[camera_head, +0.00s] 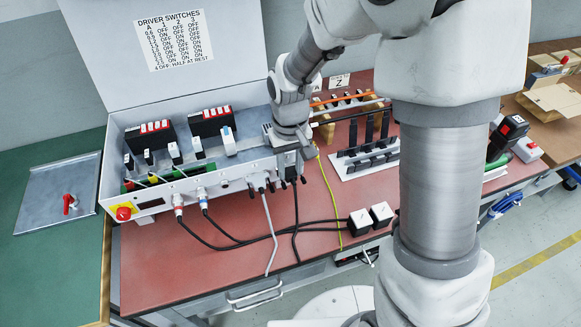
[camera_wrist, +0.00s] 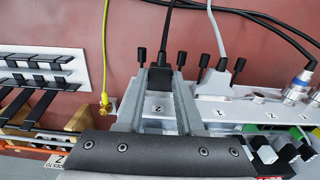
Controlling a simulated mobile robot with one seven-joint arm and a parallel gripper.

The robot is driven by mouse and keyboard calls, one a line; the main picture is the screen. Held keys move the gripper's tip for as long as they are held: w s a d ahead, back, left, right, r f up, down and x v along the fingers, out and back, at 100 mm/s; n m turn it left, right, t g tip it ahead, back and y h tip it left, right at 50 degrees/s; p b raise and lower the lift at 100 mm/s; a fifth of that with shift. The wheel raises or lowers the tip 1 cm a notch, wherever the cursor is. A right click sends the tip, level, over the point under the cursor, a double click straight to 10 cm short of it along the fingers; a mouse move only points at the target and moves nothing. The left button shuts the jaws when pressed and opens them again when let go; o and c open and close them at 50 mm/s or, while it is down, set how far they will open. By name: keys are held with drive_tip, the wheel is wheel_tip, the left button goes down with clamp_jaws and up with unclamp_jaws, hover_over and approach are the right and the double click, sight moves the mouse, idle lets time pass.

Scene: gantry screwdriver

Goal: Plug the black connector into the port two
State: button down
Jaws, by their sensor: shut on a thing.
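The black connector (camera_wrist: 160,78) with its black cable (camera_wrist: 168,22) is between the two fingers of my gripper (camera_wrist: 160,86) in the wrist view. My gripper (camera_head: 288,166) is shut on it at the front face of the open control box (camera_head: 158,203). The label "2" (camera_wrist: 157,108) shows between the fingers, right by the connector. Port two itself is hidden behind the connector, so I cannot tell whether the connector is seated in it. In the head view the black cable (camera_head: 295,220) hangs down from my gripper to the table.
A grey-cabled connector (camera_wrist: 222,76) sits beside mine at label "1" (camera_wrist: 220,113). Round plugs (camera_head: 179,200) are farther left on the box front. A yellow-green wire (camera_head: 328,188) runs close by. Two white-topped blocks (camera_head: 359,219) and a black rack (camera_head: 366,160) are on the red table.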

sight(290, 172)
drive_tip(key=shift+c, duration=2.3)
unclamp_jaws()
drive_tip(key=shift+w, duration=0.1)
drive_tip(key=shift+r, duration=0.1)
drive_tip(key=shift+r+p, duration=2.15)
drive_tip(key=shift+r, duration=0.55)
drive_tip(key=shift+r, duration=0.1)
drive_tip(key=s+d+r+m+t+p, duration=0.1)
drive_tip(key=s+d+r, duration=0.3)
drive_tip(key=r, duration=0.4)
drive_tip(key=s+d+r+m+t+p, duration=0.1)
drive_tip(key=s+d+r+t+p, duration=0.1)
drive_tip(key=s+r, duration=0.4)
drive_tip(key=s+d+r+m+t+p, duration=0.1)
drive_tip(key=s+d+r, duration=0.4)
drive_tip(key=r, duration=0.5)
drive_tip(key=shift+s+d+r+t+p, duration=0.25)
drive_tip(key=shift+s+t+p, duration=0.25)
drive_tip(key=shift+t, duration=0.3)
